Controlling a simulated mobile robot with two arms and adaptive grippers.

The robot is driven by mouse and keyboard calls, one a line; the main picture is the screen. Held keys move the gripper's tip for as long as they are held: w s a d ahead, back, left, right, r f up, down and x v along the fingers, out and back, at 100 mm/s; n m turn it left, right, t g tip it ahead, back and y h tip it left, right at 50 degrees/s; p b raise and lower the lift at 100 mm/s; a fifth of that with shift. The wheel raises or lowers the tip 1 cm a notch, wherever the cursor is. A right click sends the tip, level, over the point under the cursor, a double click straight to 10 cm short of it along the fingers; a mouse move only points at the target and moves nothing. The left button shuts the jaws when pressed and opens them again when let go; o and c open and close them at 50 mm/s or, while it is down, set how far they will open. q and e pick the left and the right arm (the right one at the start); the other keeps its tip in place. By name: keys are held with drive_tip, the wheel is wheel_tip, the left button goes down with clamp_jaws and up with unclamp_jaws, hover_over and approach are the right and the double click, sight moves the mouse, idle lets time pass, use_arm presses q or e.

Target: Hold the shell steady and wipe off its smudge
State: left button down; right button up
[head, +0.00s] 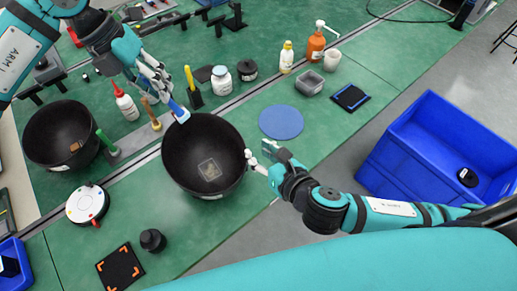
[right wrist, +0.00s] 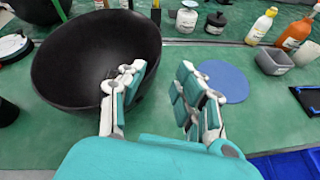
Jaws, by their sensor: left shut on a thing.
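The shell is a black bowl (head: 185,150) at the middle of the green bench; it also shows in the right wrist view (right wrist: 75,65). A pale square outline with a brownish patch, perhaps the smudge (head: 210,170), lies low inside it. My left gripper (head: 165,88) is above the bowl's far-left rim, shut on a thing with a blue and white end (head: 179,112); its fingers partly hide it. My right gripper (head: 261,157) is open at the bowl's right rim, fingers apart (right wrist: 160,95). One finger overlaps the rim; I cannot tell whether it touches.
A second black bowl (head: 45,125) with a brown patch stands left. A blue disc (head: 281,122) lies right of the shell. Bottles, including an orange one (head: 316,47), and a grey tray (head: 309,83) stand behind. A blue bin (head: 400,140) is beyond the bench's right edge.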

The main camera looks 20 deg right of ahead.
sight(236, 131)
drive_tip(key=x, duration=1.2)
drive_tip(key=shift+w+r, duration=0.25)
clamp_jaws()
idle(0.9)
